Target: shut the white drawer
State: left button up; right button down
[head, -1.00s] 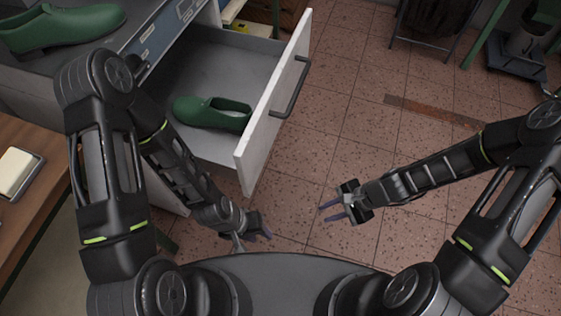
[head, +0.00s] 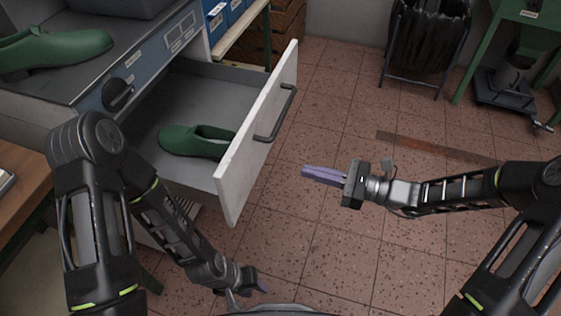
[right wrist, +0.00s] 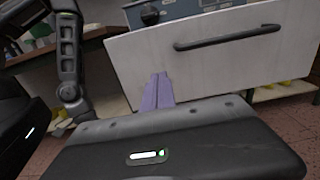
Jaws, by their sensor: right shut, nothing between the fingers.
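The white drawer (head: 258,140) stands pulled open from the cabinet in the head view, with a dark bar handle (head: 276,113) on its front. A green shoe (head: 196,141) lies inside it. My right gripper (head: 306,172) is shut and empty, to the right of the drawer front and apart from it, its fingers pointing at it. In the right wrist view the drawer front (right wrist: 220,65) and its handle (right wrist: 228,37) fill the space beyond my purple fingers (right wrist: 158,92). My left gripper (head: 262,289) is low in the head view, below the drawer; its finger gap is unclear.
Another green shoe (head: 55,52) sits on the cabinet top (head: 110,55). A wooden surface (head: 22,190) is at the left. A black bin on a stand (head: 428,45) and a green table (head: 520,15) stand at the back right. The tiled floor right of the drawer is clear.

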aim_at(247, 155)
pick_arm(q)
jog(key=shift+f+b, duration=0.7)
pick_arm(e)
jog(key=x, duration=1.4)
